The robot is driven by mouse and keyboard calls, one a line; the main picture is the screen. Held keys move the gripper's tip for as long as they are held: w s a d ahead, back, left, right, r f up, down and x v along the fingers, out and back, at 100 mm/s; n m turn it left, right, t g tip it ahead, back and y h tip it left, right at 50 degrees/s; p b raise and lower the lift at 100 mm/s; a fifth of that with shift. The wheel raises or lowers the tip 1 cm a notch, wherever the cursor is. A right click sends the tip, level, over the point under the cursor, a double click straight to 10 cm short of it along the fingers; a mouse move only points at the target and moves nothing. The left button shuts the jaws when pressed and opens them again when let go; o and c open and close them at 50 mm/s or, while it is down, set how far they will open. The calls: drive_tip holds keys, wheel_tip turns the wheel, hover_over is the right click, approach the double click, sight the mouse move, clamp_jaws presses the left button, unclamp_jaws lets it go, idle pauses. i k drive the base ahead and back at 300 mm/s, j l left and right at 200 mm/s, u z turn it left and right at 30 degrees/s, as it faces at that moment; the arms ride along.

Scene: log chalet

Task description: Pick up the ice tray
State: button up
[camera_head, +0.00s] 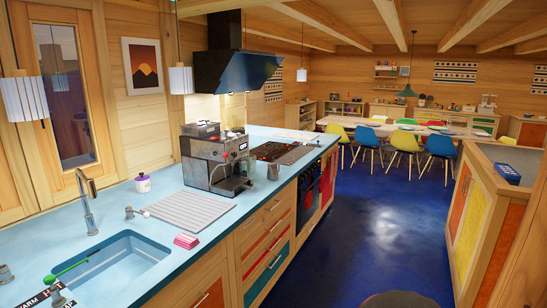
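A small blue tray with a grid-like top (508,173), which looks like the ice tray, lies on the wooden-edged counter (533,156) at the right of the head view. It is near the counter's left edge and nothing covers it. My gripper is not in view, so its state and its distance from the tray do not show.
The left counter (118,202) holds a sink (122,262), a ribbed mat (190,209), a coffee machine (217,160) and a hob (278,152). Open blue floor (380,235) lies between the counters. A dining table (375,129) with several chairs stands behind.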

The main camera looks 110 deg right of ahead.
sight(505, 170)
drive_tip(key=z, duration=5.4)
drive_tip(key=i+l+u, duration=0.1)
drive_tip(key=i, duration=0.7)
drive_tip(key=i+j+u, duration=0.15)
drive_tip(key=i+u, duration=0.15)
drive_tip(key=i, duration=0.75)
drive_tip(key=i+l+u, duration=0.15)
drive_tip(key=i+u, duration=0.2)
drive_tip(key=i, duration=2.85)
drive_tip(key=i+z, duration=0.45)
drive_tip(key=i+j+z, duration=0.3)
drive_tip(key=i+z, duration=0.15)
drive_tip(key=i+j+z, duration=0.45)
drive_tip(key=i+z, duration=0.15)
drive_tip(key=z, duration=0.3)
drive_tip(key=i+j+z, duration=0.15)
drive_tip(key=z, duration=0.35)
drive_tip(key=i+j+z, duration=0.1)
drive_tip(key=z, duration=0.35)
drive_tip(key=j+z, duration=0.3)
drive_tip(key=z, duration=0.15)
drive_tip(key=i+j+z, duration=0.1)
drive_tip(key=j+z, duration=0.15)
drive_tip(key=z, duration=0.25)
